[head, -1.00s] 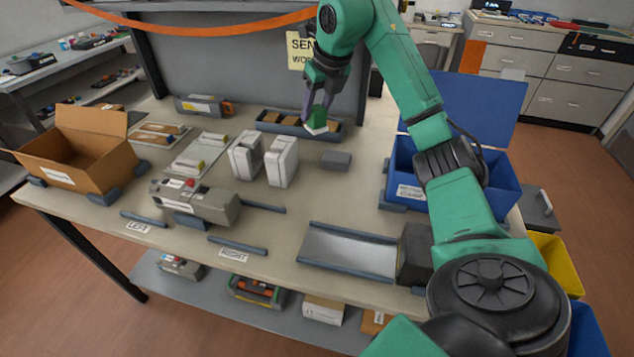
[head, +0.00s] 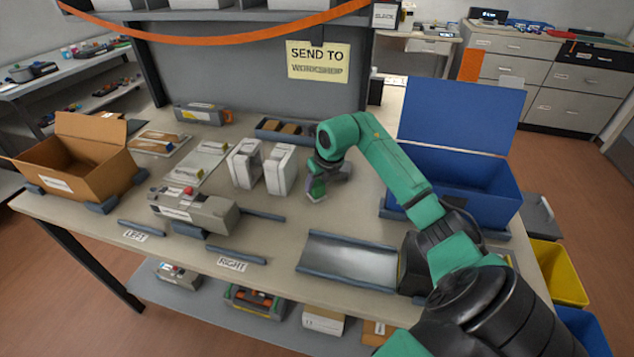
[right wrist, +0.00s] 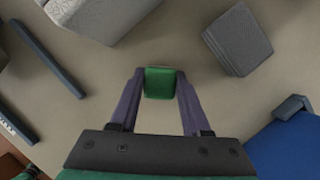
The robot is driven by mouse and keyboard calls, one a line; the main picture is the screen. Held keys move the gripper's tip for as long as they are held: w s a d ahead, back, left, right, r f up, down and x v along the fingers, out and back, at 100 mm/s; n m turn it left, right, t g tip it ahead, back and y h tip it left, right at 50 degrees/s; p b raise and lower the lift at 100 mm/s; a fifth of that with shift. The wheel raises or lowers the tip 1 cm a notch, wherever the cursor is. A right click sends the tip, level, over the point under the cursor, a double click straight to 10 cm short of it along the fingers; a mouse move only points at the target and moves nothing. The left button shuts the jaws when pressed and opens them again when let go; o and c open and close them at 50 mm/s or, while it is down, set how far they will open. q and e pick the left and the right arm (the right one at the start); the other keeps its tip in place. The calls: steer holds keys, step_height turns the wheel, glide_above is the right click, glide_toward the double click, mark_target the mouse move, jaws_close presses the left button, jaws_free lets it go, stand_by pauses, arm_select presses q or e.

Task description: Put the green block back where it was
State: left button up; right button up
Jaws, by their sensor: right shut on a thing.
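The green block (head: 317,187) is held low over the middle of the table (head: 285,215), just right of two white cartridges (head: 280,170). My right gripper (head: 316,194) is shut on it. The right wrist view shows the green block (right wrist: 159,83) between the purple fingertips of my right gripper (right wrist: 160,84). I cannot tell whether the block touches the table. My left gripper is not in view.
A grey block (right wrist: 237,38) lies near the gripper. A compartment tray (head: 264,133) stands behind. A blue bin (head: 455,180) is at right, a silver channel (head: 350,260) in front, a grey device (head: 193,208) and cardboard box (head: 110,175) at left.

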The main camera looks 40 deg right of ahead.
steer(key=o, duration=1.2)
steer(key=b+v, duration=0.1)
steer(key=v, duration=1.1)
steer(key=shift+w+r, duration=0.1)
